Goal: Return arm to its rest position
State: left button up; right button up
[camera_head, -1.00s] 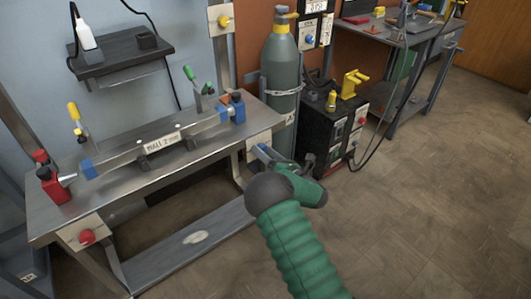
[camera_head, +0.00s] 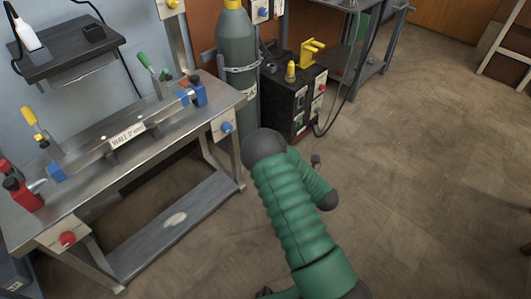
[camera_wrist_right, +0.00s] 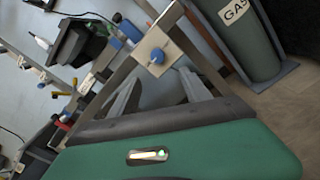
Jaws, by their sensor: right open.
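My right arm, green with dark joints, comes in from the bottom of the head view and bends at an elbow over the floor. In the right wrist view a large green part of mine fills the bottom, and no fingers show. My left gripper is not in view; a dark bit at the head view's bottom edge is too cut off to name.
A metal workbench (camera_head: 204,207) with a clamped bar labelled WALL 2 mm (camera_head: 127,136) stands at left. A gas cylinder (camera_head: 237,80) and a black welding machine (camera_head: 292,98) stand behind it. A blue button (camera_wrist_right: 157,59) is on the bench's end. The floor at right is clear.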

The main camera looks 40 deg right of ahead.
jog(key=shift+s, duration=0.3)
jog(key=w+a+m+g+h, duration=0.4)
jog(key=a+m+g, duration=0.25)
jog(key=m, duration=1.15)
jog(key=s+a+r+m+g+y+p, duration=0.1)
jog(key=s+a+r+m+g+y, duration=0.15)
jog(key=s+a+m+g, duration=1.2)
jog(key=s+a+r+n+t+p, duration=0.1)
jog(key=r+t+p, duration=0.2)
jog(key=r+p, duration=1.4)
jog(key=s+r+n+t+p, duration=0.1)
jog(key=s+r+t+p, duration=0.1)
jog(key=r+p, duration=1.5)
jog(key=shift+s+a+r+t+p, duration=0.3)
jog(key=shift+a+r+t+p, duration=0.1)
jog(key=shift+p, duration=0.7)
